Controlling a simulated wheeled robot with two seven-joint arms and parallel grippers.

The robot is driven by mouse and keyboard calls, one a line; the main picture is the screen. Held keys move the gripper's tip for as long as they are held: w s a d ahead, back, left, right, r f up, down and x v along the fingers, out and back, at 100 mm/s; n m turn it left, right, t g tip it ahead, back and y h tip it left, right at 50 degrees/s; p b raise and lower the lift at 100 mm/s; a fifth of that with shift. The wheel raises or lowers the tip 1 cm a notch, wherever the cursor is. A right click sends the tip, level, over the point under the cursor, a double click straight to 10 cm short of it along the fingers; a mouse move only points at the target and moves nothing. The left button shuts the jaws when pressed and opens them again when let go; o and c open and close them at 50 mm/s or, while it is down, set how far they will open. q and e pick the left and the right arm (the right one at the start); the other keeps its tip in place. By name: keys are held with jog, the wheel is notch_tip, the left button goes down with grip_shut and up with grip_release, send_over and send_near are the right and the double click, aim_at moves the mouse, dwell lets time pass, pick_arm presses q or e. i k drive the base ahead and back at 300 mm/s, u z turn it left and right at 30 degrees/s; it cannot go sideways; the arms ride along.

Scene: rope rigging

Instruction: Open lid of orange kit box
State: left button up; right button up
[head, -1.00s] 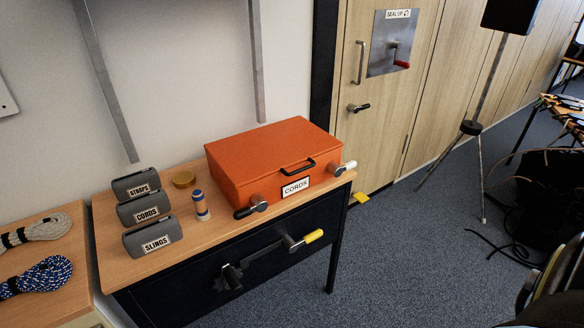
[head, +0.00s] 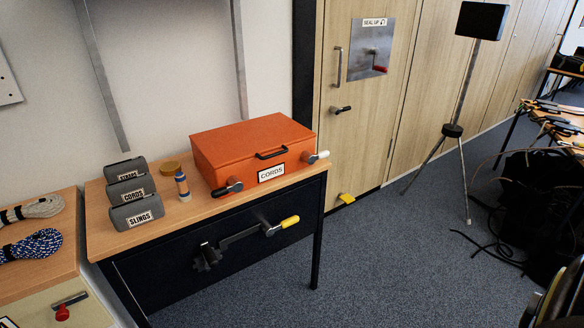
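The orange kit box (head: 225,165) stands on the wooden top of a dark cabinet, and its lid (head: 252,138) is closed. A black handle (head: 271,153) sits at the lid's front edge, above a white label (head: 271,173) reading CORDS. A lever with a black grip (head: 227,188) is on the front at the left, and one with a white grip (head: 316,157) is at the right. Neither of my grippers shows in the head view.
Grey pouches (head: 137,211) and a small blue-and-tan cylinder (head: 182,186) stand left of the box on the cabinet top (head: 165,219). A yellow-gripped crank (head: 283,225) juts from the cabinet front.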

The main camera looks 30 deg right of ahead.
aim_at(221, 147)
jog(key=z, duration=0.6)
jog(key=i, duration=0.6)
jog(key=z, duration=0.3)
